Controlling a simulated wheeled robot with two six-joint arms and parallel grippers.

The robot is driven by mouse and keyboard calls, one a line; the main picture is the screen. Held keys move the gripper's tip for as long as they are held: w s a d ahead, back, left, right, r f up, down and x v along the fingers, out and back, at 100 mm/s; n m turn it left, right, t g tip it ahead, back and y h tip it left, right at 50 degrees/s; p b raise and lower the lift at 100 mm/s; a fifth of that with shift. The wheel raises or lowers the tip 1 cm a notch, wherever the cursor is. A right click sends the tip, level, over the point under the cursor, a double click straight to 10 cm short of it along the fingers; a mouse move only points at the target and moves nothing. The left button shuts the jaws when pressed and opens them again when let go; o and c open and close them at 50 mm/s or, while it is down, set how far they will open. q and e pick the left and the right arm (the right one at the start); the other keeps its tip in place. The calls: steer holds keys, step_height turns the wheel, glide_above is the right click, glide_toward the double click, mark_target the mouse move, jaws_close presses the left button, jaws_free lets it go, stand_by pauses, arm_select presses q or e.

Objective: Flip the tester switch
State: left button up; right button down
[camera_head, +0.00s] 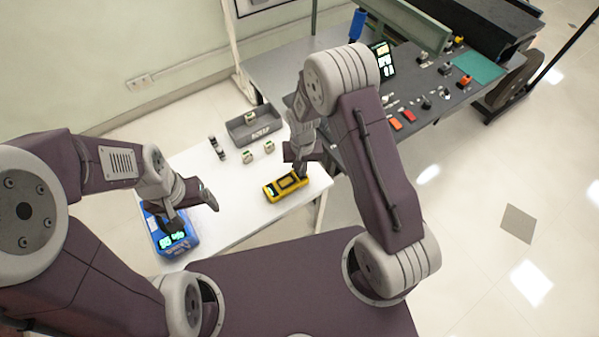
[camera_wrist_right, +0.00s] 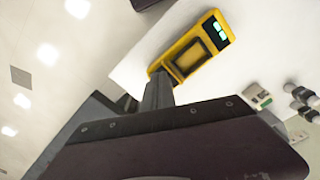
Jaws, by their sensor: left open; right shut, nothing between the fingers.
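A yellow device with a dark recessed face and a small green display (camera_head: 285,186) lies on the white table; it looks like the tester, and it also shows in the right wrist view (camera_wrist_right: 198,46). I cannot make out its switch.
A dark bench at the back right holds a screen (camera_head: 382,60), loose parts and a teal mat (camera_head: 478,66). The table's middle is clear.

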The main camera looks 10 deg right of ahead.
steer(key=shift+f+b, duration=0.4)
steer(key=shift+f, duration=0.25)
steer(key=shift+r, duration=0.1)
step_height(320, 180, up, 7)
steer(key=p, duration=0.6)
stand_by(0.4)
